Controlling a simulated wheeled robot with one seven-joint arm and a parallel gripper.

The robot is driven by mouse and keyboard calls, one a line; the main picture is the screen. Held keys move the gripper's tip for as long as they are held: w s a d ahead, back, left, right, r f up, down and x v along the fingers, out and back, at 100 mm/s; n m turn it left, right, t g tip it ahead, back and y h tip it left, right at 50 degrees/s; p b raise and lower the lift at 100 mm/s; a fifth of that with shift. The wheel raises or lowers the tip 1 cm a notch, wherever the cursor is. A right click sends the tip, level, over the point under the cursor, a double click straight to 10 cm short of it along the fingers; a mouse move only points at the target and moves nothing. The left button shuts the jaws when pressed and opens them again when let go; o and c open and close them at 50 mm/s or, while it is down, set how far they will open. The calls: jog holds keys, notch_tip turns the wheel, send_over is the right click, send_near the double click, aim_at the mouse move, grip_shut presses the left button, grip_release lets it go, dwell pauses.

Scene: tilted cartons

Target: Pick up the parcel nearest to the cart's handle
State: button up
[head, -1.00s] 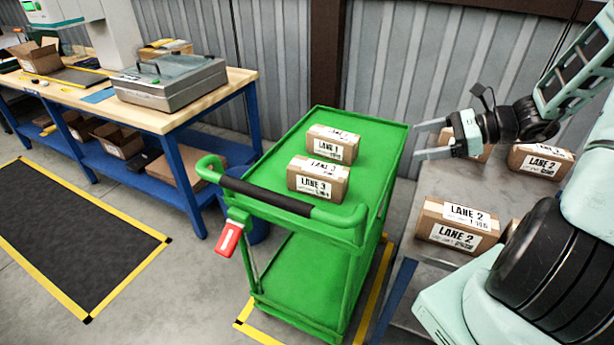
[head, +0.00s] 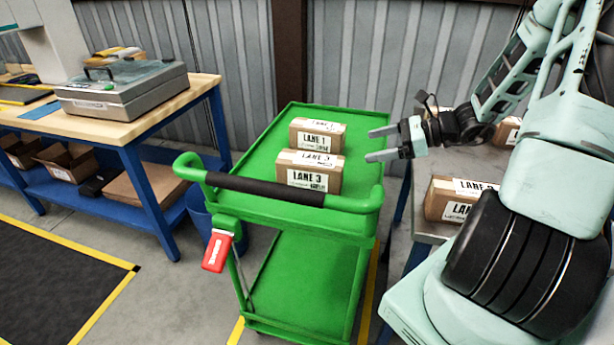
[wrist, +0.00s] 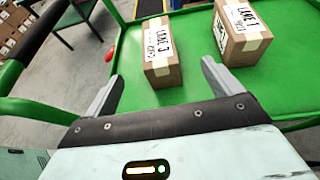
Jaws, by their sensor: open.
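The green cart (head: 260,180) has a black-gripped handle (head: 265,190) at its near end. Two brown parcels lie on its top shelf. The LANE 3 parcel (head: 308,173) is nearest to the handle, and the LANE 1 parcel (head: 318,136) sits just behind it. My gripper (head: 379,144) is open and empty, to the right of both parcels near the cart's right edge. In the wrist view, the LANE 3 parcel (wrist: 161,62) shows ahead, between the open fingers (wrist: 160,88) but beyond them. The LANE 1 parcel (wrist: 240,38) is to its right.
A grey table (head: 440,165) with more parcels, one at its near side (head: 452,199), stands right of the cart, partly hidden by my arm. A wooden workbench (head: 130,127) with a grey case (head: 122,90) stands at left. A red tag (head: 217,250) hangs below the handle.

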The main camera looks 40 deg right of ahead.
send_near(316, 160)
jog(key=x, duration=0.3)
jog(key=shift+w, duration=0.55)
jog(key=shift+s+x, duration=0.25)
jog(key=shift+x, duration=2.45)
jog(key=shift+a+f, duration=0.15)
jog(key=shift+a, duration=0.05)
jog(key=c, duration=1.2)
jog(key=shift+c, duration=0.5)
